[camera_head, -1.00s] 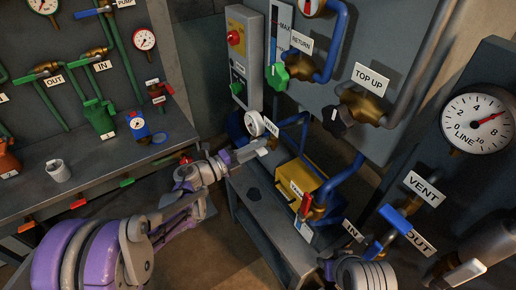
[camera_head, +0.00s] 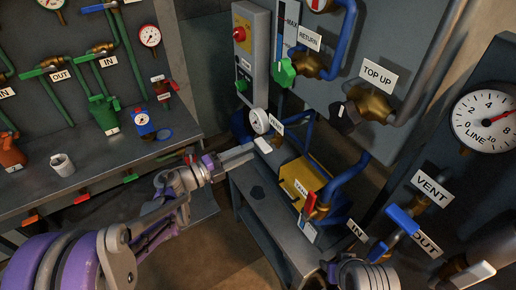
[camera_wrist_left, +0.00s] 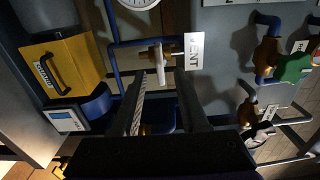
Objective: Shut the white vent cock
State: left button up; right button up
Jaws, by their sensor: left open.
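The white vent cock shows as a small white lever (camera_head: 263,145) beside the VENT label (camera_head: 277,122), below a small round gauge. In the left wrist view its white lever (camera_wrist_left: 159,62) hangs from a brass body, left of the VENT label (camera_wrist_left: 194,52). My left gripper (camera_head: 247,156) is open and close to the lever. In the wrist view the fingers of the left gripper (camera_wrist_left: 161,80) stand apart on either side of the lever, with nothing gripped. I cannot tell whether the lever is fully between them in depth. My right gripper is not in view.
A yellow box (camera_head: 298,177) and a red-handled cock (camera_head: 310,204) stand right of my gripper. A green handwheel (camera_head: 285,72) and a dark TOP UP knob (camera_head: 348,117) sit above. A blue lever (camera_head: 402,220) is at the right. Blue pipes run close around the cock.

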pick_arm(q)
jog(key=shift+v, duration=2.35)
jog(key=w+a+r+n+t+y, duration=0.3)
jog(key=a+r+n+t+y, duration=0.2)
jog(key=r+n+t+y, duration=0.35)
jog(key=s+a+f+n+g+y, duration=0.15)
jog(key=s+a+n+y, duration=0.45)
jog(key=n, duration=0.7)
jog(key=s+d+f+n+g, duration=0.1)
jog(key=s+f+n+g, duration=0.3)
jog(key=s+f, duration=0.4)
jog(key=s+d+f+n+g, duration=0.2)
jog(key=s+f+n+g, duration=0.2)
jog(key=s, duration=0.9)
notch_tip(320, 180, down, 4)
jog(key=g+p, duration=0.1)
jog(key=g, duration=0.2)
jog(key=shift+g, duration=0.3)
